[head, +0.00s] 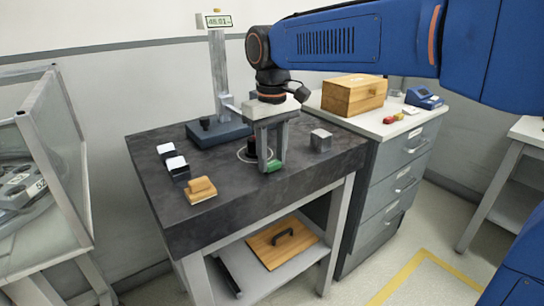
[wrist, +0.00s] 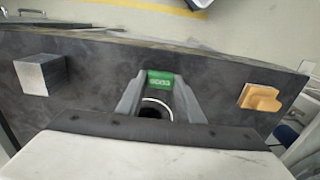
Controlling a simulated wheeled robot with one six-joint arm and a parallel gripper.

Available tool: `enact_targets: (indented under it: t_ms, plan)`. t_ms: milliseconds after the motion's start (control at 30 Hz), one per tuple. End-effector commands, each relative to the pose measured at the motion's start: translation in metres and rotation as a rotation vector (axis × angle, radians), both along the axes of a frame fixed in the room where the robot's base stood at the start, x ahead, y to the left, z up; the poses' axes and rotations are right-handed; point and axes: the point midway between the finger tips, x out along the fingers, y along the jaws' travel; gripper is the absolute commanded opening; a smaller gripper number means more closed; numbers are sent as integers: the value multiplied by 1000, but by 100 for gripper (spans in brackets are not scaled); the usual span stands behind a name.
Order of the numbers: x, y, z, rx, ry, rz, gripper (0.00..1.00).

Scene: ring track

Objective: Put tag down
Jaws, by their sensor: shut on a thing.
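A small green tag (head: 273,166) with pale lettering is between the fingertips of my gripper (head: 270,161), which is shut on it. The tag is low over the dark stone table top (head: 225,166); I cannot tell whether it touches. In the wrist view the tag (wrist: 160,80) shows between the fingertips (wrist: 161,77), its lettering facing the camera. A pale ring mark with a dark round thing inside (wrist: 152,112) is beside the tag, partly hidden by my gripper in both views.
A metal cube (head: 320,140) stands right of my gripper. A wooden block (head: 201,189) and two black-and-white pieces (head: 176,165) are left. A gauge stand (head: 219,75) rises behind. A drawer cabinet (head: 395,165) with a wooden box (head: 354,95) adjoins. The front table top is partly clear.

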Motion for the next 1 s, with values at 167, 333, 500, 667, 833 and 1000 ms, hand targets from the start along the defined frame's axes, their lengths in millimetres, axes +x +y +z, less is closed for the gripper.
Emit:
enact_targets:
  t_ms: [167,333,500,667,833,1000]
  plan:
    - [0,0,0,0,0,0,12]
    - [0,0,-2,0,0,0,43]
    - [0,0,-2,0,0,0,52]
    - [0,0,-2,0,0,0,52]
    - [1,0,9,1,-2,0,52]
    - [1,1,37,2,-2,0,52]
